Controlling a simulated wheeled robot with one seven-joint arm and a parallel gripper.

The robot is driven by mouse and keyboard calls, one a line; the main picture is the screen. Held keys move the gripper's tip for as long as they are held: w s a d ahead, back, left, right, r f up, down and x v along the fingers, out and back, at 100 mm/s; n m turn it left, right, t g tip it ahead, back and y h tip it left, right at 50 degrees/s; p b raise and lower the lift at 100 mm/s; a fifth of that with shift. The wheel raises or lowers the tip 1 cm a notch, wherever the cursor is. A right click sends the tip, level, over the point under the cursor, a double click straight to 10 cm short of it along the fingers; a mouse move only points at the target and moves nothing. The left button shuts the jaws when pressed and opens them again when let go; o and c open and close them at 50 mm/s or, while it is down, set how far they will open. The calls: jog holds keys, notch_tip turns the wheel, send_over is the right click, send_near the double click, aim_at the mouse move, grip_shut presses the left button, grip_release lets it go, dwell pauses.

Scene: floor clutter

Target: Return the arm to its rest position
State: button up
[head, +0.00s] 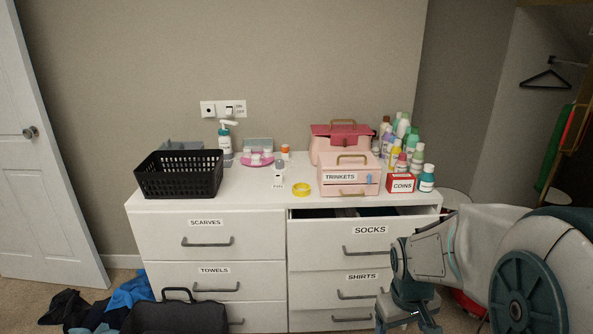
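My arm (430,256) is bent at the lower right, in front of the right side of the white dresser (262,240). Its wrist end hangs down before the lower right drawers. My gripper (410,318) is at the bottom edge of the head view, partly cut off. I cannot tell whether it is open or shut, and no held thing shows.
The SOCKS drawer (370,232) stands partly open close to my arm. The dresser top holds a black basket (180,175), a pink TRINKETS box (348,178), a red COINS box (401,182) and several bottles. A black bag (176,316) and dark clothes (66,308) lie at the lower left.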

jog(key=s+a+r+m+t+p, duration=0.1)
jog(key=s+a+r+p, duration=0.2)
jog(key=r, duration=0.6)
jog(key=s+a+r+m+y+p, duration=0.1)
jog(key=s+a+r+p, duration=0.2)
jog(key=r, duration=0.6)
jog(key=shift+s+a+t+p, duration=0.4)
jog(key=shift+s+p, duration=0.75)
jog(key=shift+s, duration=0.1)
